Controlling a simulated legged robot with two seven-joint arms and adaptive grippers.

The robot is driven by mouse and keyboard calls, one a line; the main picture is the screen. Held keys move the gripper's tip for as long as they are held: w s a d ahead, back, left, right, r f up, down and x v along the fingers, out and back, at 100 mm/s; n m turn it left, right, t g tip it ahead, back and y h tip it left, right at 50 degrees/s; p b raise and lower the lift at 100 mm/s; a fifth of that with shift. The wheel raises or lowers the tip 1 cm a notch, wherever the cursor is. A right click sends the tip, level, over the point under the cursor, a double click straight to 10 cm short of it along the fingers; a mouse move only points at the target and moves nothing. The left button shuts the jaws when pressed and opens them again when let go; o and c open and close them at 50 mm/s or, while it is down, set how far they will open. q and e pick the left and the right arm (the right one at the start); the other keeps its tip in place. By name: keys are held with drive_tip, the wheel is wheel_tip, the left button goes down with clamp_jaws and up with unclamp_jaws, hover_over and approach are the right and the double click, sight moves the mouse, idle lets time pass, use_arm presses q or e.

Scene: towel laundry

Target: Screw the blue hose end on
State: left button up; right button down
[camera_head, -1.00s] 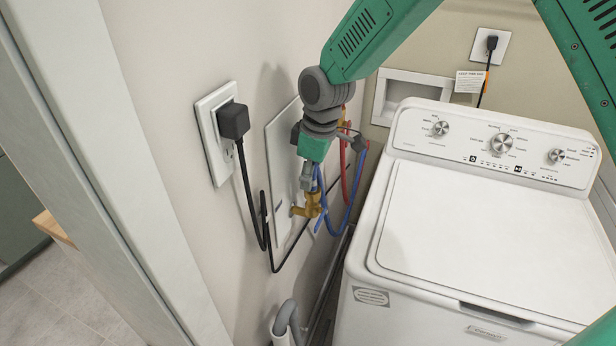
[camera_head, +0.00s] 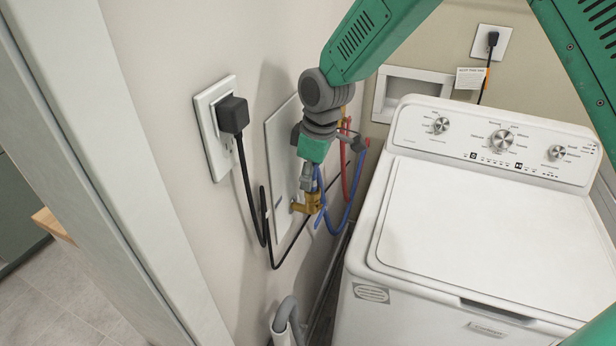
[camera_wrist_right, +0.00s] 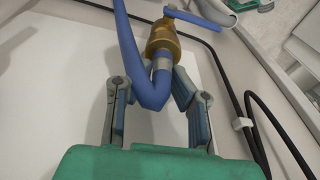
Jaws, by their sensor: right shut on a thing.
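My right gripper (camera_head: 308,186) points down at a brass valve (camera_head: 304,204) on the wall plate. In the right wrist view my right gripper (camera_wrist_right: 152,82) has its two fingers around the blue hose end (camera_wrist_right: 160,66), a metal collar with blue hose behind it. The collar lines up with the mouth of the brass valve (camera_wrist_right: 164,42) and appears to touch it; how far it is threaded cannot be seen. The blue hose (camera_head: 347,212) loops to the right of the gripper. A blue handle (camera_wrist_right: 194,17) sits on the valve. My left gripper is not in view.
A white washer (camera_head: 470,230) stands close on the right. A red hose (camera_head: 358,172) hangs behind the gripper. A black cord (camera_head: 248,200) drops from the wall outlet (camera_head: 207,122) on the left. A grey drain pipe (camera_head: 285,315) rises below.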

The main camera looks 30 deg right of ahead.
drive_tip(key=shift+f, duration=0.2)
drive_tip(key=shift+r+m+p, duration=0.1)
drive_tip(key=shift+m+p, duration=0.3)
drive_tip(key=shift+m, duration=0.7)
drive_tip(key=m+h, duration=0.1)
drive_tip(key=m, duration=0.3)
drive_tip(key=shift+w, duration=0.1)
drive_tip(key=m, duration=0.6)
drive_tip(key=shift+d+f+h, duration=0.1)
drive_tip(key=shift+f+h, duration=0.15)
drive_tip(key=shift+h, duration=0.05)
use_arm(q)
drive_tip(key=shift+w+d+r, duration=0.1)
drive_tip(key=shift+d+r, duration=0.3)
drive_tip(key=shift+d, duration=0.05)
use_arm(e)
drive_tip(key=shift+m, duration=0.8)
